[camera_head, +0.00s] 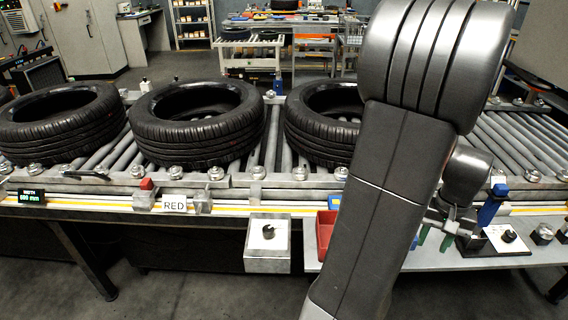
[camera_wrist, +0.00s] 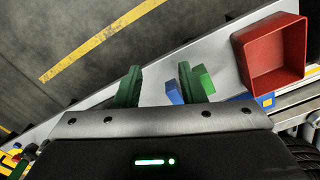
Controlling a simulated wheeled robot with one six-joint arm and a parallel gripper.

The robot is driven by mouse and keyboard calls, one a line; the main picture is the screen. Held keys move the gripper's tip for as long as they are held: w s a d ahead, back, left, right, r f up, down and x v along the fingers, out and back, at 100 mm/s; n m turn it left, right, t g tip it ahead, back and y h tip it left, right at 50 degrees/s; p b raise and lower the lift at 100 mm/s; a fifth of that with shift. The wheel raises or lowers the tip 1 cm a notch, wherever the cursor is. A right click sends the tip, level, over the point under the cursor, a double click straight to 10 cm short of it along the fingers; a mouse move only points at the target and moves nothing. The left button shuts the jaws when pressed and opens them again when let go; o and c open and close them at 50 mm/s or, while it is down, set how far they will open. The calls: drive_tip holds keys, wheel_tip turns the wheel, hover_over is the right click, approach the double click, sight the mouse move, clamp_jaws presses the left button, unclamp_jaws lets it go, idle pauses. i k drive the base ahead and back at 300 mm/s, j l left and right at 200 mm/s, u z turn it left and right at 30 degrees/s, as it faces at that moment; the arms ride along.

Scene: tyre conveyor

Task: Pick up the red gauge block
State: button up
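No red block shows in the wrist view.
A red bin (camera_wrist: 272,52) stands on the shelf; my arm partly hides it in the head view (camera_head: 326,236). Several tyres (camera_head: 197,120) lie on the roller conveyor. A metal box with a dark knob (camera_head: 268,232) stands in front of the rail.

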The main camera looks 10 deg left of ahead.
sight(147, 183)
drive_tip(key=j+u, duration=0.15)
drive_tip(key=j, duration=0.25)
drive_tip(key=i+j+u, duration=0.1)
drive_tip(key=j, duration=0.3)
drive_tip(key=i+j+u, duration=0.15)
drive_tip(key=j, duration=0.25)
drive_tip(key=i+j+u, duration=0.15)
drive_tip(key=j, duration=0.2)
drive_tip(key=j+u, duration=0.1)
drive_tip(key=j, duration=0.3)
drive_tip(key=i+j+u, duration=0.15)
drive_tip(key=j, duration=0.2)
drive_tip(key=i+j, duration=0.15)
drive_tip(key=j, duration=0.2)
drive_tip(key=i+j, duration=0.2)
drive_tip(key=j, duration=0.15)
drive_tip(key=i+j, duration=0.15)
drive_tip(key=j, duration=0.2)
